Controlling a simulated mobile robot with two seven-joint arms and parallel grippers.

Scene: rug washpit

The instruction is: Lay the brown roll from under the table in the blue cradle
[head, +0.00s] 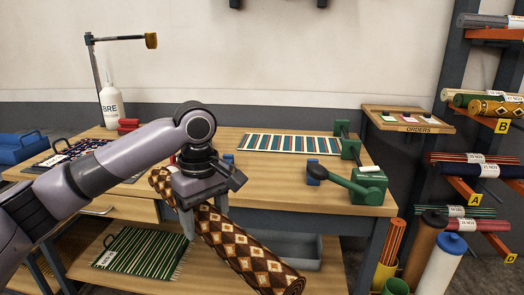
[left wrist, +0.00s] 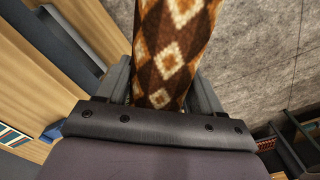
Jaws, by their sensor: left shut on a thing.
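The brown roll (head: 240,248), with cream and dark diamonds, is held slanting in front of the table's front edge, its near end low at the right. My left gripper (head: 205,212) is shut around its middle from above. In the left wrist view, the roll (left wrist: 172,50) passes between the fingers (left wrist: 160,85). Two small blue blocks, one (head: 313,172) at the right and one (head: 229,158) partly behind my wrist, stand on the table and look like the blue cradle. The roll is apart from them. My right gripper is out of view.
A green striped rug (head: 140,252) and a grey tray (head: 290,250) lie on the lower shelf. Upright rolls (head: 442,265) stand at the right.

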